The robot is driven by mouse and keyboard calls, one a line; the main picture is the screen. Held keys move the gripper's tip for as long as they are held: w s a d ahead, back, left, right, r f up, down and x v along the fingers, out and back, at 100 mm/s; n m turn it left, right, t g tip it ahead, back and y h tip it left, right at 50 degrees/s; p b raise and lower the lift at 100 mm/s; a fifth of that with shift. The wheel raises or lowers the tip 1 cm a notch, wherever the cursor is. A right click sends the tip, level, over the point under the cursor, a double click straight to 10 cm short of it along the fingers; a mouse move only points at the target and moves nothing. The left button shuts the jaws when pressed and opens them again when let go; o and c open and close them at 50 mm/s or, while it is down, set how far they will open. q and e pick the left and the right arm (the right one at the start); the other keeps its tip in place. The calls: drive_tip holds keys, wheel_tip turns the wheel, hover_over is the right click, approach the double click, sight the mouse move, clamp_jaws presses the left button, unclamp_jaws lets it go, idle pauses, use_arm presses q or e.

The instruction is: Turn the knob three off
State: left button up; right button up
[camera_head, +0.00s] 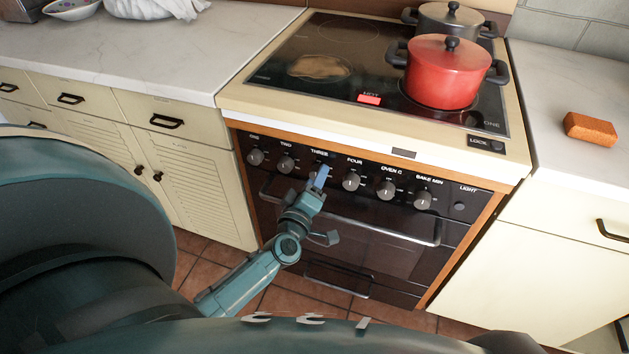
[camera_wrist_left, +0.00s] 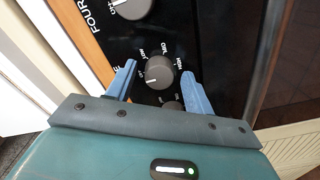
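Knob three (camera_wrist_left: 159,72) is a round dark grey knob on the black oven panel, with small white setting labels around it. A short white mark shows on its lower left side in the left wrist view; I cannot read the setting surely. My left gripper (camera_head: 319,177) is in front of the panel below the label THREE and hides most of this knob in the head view. In the left wrist view its two blue fingers (camera_wrist_left: 158,88) are apart, one on each side of knob three, with gaps showing. My right gripper is not in view.
Knob two (camera_head: 286,163) and knob four (camera_head: 351,181) flank the gripper. The oven door handle (camera_head: 370,222) runs below. A red pot (camera_head: 444,72) and a dark pot (camera_head: 450,18) stand on the hob (camera_head: 345,75). A sponge-like block (camera_head: 591,130) lies on the right counter.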

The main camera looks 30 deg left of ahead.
use_arm(q)
drive_tip(key=v, duration=1.3)
drive_tip(key=shift+r, duration=0.1)
idle(0.3)
